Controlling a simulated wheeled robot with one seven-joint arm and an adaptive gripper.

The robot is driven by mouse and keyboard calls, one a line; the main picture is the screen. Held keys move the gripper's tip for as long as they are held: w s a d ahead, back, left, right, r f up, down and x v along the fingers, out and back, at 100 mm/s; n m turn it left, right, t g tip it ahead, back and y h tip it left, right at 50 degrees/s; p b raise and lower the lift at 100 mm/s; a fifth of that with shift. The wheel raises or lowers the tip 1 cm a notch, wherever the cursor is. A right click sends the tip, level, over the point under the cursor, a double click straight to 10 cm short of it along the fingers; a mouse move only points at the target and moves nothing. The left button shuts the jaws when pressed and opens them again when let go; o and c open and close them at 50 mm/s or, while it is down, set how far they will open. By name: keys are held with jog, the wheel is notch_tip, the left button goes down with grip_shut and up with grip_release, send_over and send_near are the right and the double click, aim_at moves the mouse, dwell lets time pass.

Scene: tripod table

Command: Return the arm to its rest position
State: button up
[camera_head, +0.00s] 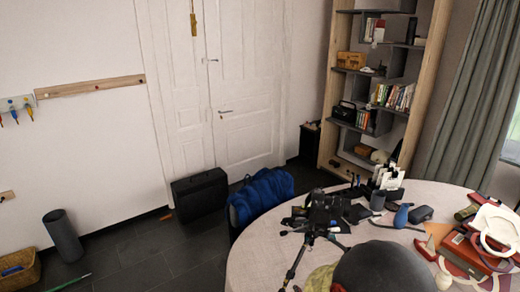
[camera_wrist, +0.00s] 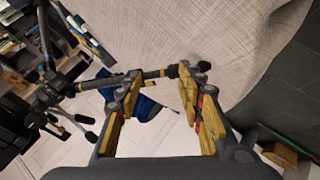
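A black tripod (camera_head: 322,218) stands on the round table, with a leg reaching toward the near side. It also shows at the upper left of the wrist view (camera_wrist: 50,90), tilted by the camera angle. My gripper (camera_wrist: 161,84) has two yellow-padded fingers spread apart, with a clear gap between them. A dark tripod leg (camera_wrist: 158,73) crosses the picture behind the fingertips; I cannot tell whether it touches them. In the head view, a dark rounded part of my arm covers the table's near side, and my fingers cannot be made out.
The round table (camera_head: 262,258) with a pale cloth holds a blue bulb-shaped item (camera_head: 402,215), a pen holder (camera_head: 386,180) and a red box (camera_head: 465,255) at the right. The floor at left is mostly clear.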

jog(key=s+r+m+g+y, duration=0.1)
jog(key=s+r+m+g, duration=0.25)
jog(key=s+r, duration=0.35)
jog(key=s+r+m+g+y, duration=0.1)
jog(key=s+r+m+g, duration=0.25)
jog(key=s, duration=0.55)
jog(key=s+d+r+m+t, duration=0.1)
jog(key=s+d+r, duration=0.1)
jog(key=r, duration=0.4)
jog(key=s+d+r+m+h, duration=0.1)
jog(key=s+d+r, duration=0.2)
jog(key=s+r, duration=0.2)
jog(key=s+d+r+m+t, duration=0.1)
jog(key=s+d+r, duration=0.2)
jog(key=r, duration=0.6)
jog(key=shift+s+r+t, duration=0.25)
jog(key=shift+s+t, duration=0.05)
jog(key=shift+s, duration=0.25)
jog(key=shift+d, duration=0.2)
jog(key=shift+c, duration=0.9)
jog(key=shift+w+d, duration=0.1)
